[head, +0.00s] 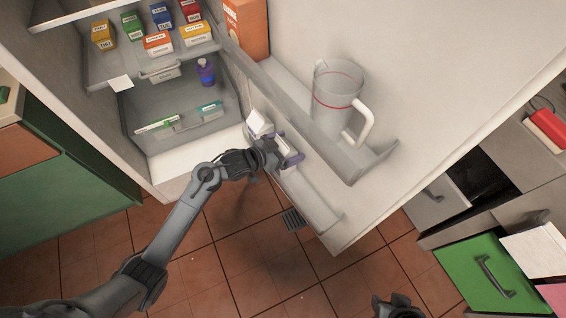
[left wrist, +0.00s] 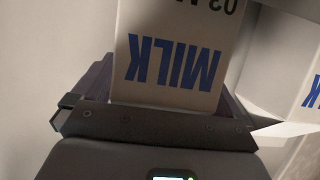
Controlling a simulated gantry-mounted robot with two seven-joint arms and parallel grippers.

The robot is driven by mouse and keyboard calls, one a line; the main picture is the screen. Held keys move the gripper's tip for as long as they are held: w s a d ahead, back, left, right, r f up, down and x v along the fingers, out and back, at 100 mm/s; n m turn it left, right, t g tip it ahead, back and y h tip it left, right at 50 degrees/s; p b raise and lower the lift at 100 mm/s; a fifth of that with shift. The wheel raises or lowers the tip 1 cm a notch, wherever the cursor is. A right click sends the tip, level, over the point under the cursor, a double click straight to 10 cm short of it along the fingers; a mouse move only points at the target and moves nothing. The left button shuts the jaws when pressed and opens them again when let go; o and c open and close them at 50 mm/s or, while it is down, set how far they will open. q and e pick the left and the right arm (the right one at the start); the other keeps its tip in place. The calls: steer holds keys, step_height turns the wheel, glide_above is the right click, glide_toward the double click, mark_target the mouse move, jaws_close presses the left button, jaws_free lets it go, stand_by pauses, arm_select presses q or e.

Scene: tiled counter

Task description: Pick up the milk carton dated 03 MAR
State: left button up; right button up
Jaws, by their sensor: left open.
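A white milk carton (left wrist: 170,70) with upside-down blue MILK lettering fills the middle of the left wrist view. Its date line is cut off at the top edge; 03 shows, but the whole month does not. My left gripper (head: 275,153) is open at the lower door shelf, with its fingers (left wrist: 165,100) on either side of this carton. A second white carton (left wrist: 309,90) with blue lettering is at the right edge. In the head view, a white carton (head: 258,122) stands just behind the gripper. My right gripper (head: 397,306) is partly visible at the bottom edge; its jaws are unclear.
The lower door shelf (head: 315,205) has a raised rim. A jug (head: 335,95) stands on the door shelf above. Small boxes (head: 158,42) and a purple bottle (head: 206,72) are inside the fridge. Open drawers (head: 490,275) are at right.

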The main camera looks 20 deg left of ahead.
arm_select(q)
steer(key=shift+c, duration=0.2)
jaws_close()
stand_by(0.5)
